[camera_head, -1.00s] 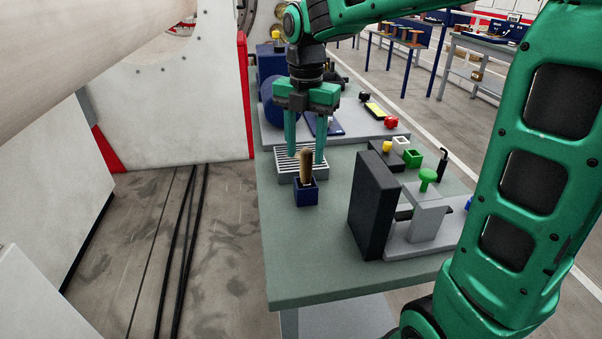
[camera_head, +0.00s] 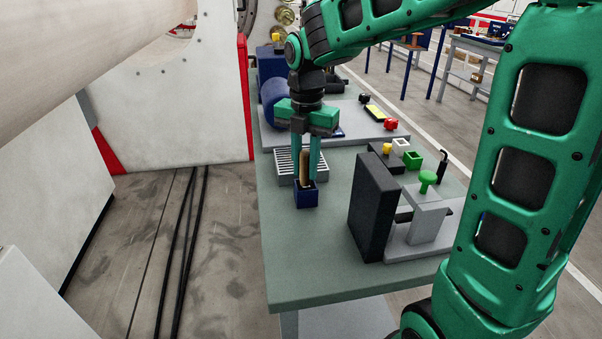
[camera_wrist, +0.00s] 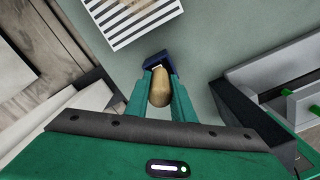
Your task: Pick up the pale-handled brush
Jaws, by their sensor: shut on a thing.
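The pale-handled brush (camera_head: 304,168) stands upright in a small dark blue square holder (camera_head: 306,196) on the green-grey table. My gripper (camera_head: 307,170) is above the holder, pointing down, and shut on the brush's handle. In the wrist view the tan handle (camera_wrist: 160,88) sits between the two green fingers, with the blue holder (camera_wrist: 159,62) just beyond it. The brush's lower end is hidden inside the holder.
A grey slatted tray (camera_head: 286,168) lies right behind the holder. A black upright block (camera_head: 372,208) and a grey fixture with a green knob (camera_head: 428,180) stand to the right. The front left tabletop (camera_head: 310,260) is clear.

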